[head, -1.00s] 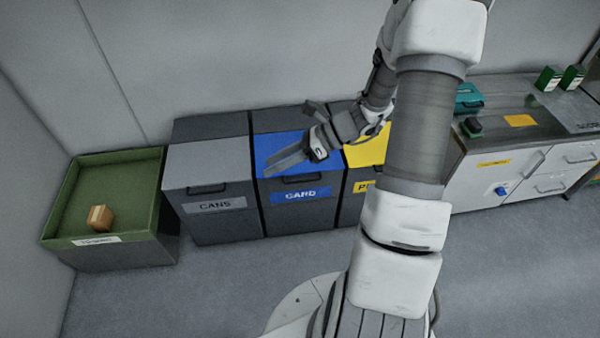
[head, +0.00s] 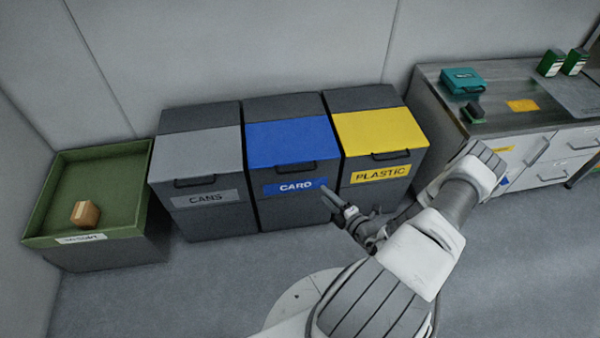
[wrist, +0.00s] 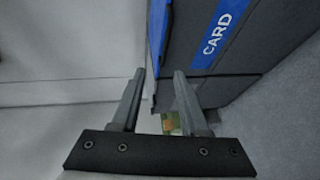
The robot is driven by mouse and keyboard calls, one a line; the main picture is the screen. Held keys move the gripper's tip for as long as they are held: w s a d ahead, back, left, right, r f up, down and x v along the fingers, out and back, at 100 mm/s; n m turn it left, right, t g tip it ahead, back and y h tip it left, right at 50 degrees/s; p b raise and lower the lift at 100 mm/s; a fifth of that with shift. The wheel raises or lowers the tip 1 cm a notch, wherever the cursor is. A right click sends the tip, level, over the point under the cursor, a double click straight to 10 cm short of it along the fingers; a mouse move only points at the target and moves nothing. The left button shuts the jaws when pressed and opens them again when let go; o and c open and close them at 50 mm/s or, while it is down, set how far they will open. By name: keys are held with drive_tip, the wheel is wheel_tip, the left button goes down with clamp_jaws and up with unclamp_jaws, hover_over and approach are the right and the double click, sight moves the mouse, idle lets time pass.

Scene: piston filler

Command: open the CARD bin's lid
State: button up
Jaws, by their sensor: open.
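The CARD bin (head: 292,212) is a dark grey box in the middle of a row of three bins. Its blue lid (head: 290,142) lies shut, with a dark bar handle (head: 294,168) at its front edge, above the blue CARD label (head: 284,188). My gripper (head: 337,200) is in front of the bin's right front side, at about label height. The wrist view shows its two fingers (wrist: 159,80) apart, with nothing held. That view also shows the CARD label (wrist: 218,32) and a blue strip of the lid (wrist: 157,45) beyond the fingertips. I cannot tell the exact gap to the handle.
The CANS bin (head: 205,218) with a grey lid stands left, the PLASTIC bin (head: 368,193) with a yellow lid right. A green crate (head: 105,158) holding a brown block (head: 86,214) is far left. A counter (head: 440,95) stands right. The floor (head: 215,285) before the bins is clear.

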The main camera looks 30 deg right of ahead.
drive_tip(key=f, duration=0.1)
drive_tip(key=m+b, duration=0.1)
drive_tip(key=b, duration=0.3)
approach(299, 170)
drive_tip(key=shift+h, duration=0.3)
drive_tip(key=x, duration=1)
drive_tip(key=shift+a+f, duration=0.15)
drive_tip(key=shift+f, duration=0.1)
drive_tip(key=shift+c, duration=0.3)
clamp_jaws()
